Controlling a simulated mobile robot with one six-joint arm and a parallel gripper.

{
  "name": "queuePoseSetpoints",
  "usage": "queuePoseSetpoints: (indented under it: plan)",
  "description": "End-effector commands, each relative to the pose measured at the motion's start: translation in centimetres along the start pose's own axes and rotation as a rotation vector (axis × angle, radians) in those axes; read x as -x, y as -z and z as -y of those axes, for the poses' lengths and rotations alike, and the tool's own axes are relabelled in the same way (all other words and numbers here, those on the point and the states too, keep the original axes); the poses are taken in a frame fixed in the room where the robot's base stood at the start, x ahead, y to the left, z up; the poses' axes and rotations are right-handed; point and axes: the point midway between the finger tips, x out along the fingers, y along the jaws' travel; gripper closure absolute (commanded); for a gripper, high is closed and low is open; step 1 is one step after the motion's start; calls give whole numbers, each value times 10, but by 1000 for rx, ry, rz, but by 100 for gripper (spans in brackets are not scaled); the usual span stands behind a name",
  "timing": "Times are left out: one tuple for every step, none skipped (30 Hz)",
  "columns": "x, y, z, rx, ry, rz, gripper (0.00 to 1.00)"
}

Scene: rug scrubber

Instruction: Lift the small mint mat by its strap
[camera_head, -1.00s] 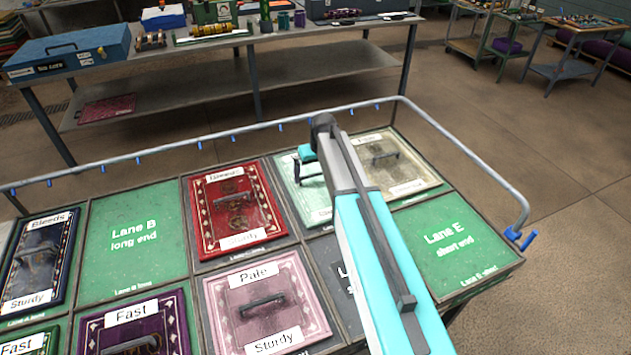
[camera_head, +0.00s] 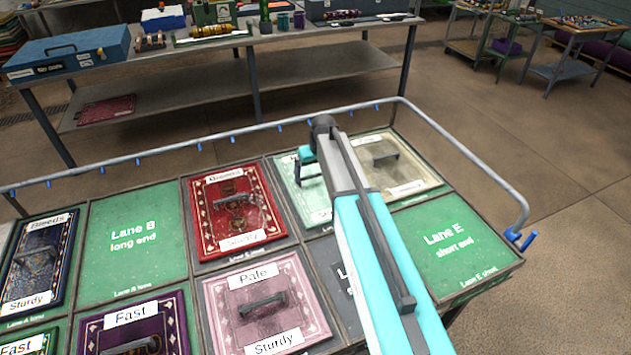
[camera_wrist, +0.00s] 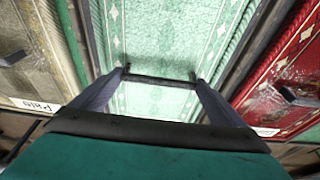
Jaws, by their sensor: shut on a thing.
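The small mint mat (camera_head: 318,194) lies in the back row of the rack, between the red mat and the cream mat. My arm hides much of its right side. It fills the middle of the wrist view (camera_wrist: 165,40), pale green with a white pattern. My gripper (camera_head: 310,174) is over the mat, shut on its dark strap (camera_wrist: 160,80), which spans between the two fingers in the wrist view. I cannot tell whether the mat is clear of the rack.
The red mat (camera_head: 237,212) lies left of the mint mat and the cream mat (camera_head: 407,165) right. A pink mat (camera_head: 265,310) lies in front. A grey rail (camera_head: 462,150) runs around the rack's back and right side. Green lanes B (camera_head: 135,265) and E (camera_head: 455,255) are empty.

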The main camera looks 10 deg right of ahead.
Motion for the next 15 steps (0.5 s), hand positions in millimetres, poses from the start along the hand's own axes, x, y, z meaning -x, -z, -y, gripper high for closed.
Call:
queuePoseSetpoints:
  plan:
    - [0, 0, 0, 0, 0, -1, 47]
    - [0, 0, 0, 0, 0, -1, 47]
    - [1, 0, 0, 0, 0, -1, 47]
    - [1, 0, 0, 0, 0, -1, 47]
    - [1, 1, 0, 0, 0, -1, 47]
    - [2, 1, 0, 0, 0, -1, 47]
    - [2, 1, 0, 0, 0, -1, 47]
    - [3, 1, 0, 0, 0, -1, 47]
    - [5, 2, 0, 0, 0, -1, 47]
    - [6, 2, 0, 0, 0, -1, 47]
    - [8, 2, 0, 0, 0, -1, 47]
    - [10, 3, 0, 0, 0, -2, 47]
    - [12, 4, 0, 0, 0, -2, 47]
    - [14, 5, 0, 0, -1, -3, 47]
    - [17, 5, 0, 0, 0, -3, 47]
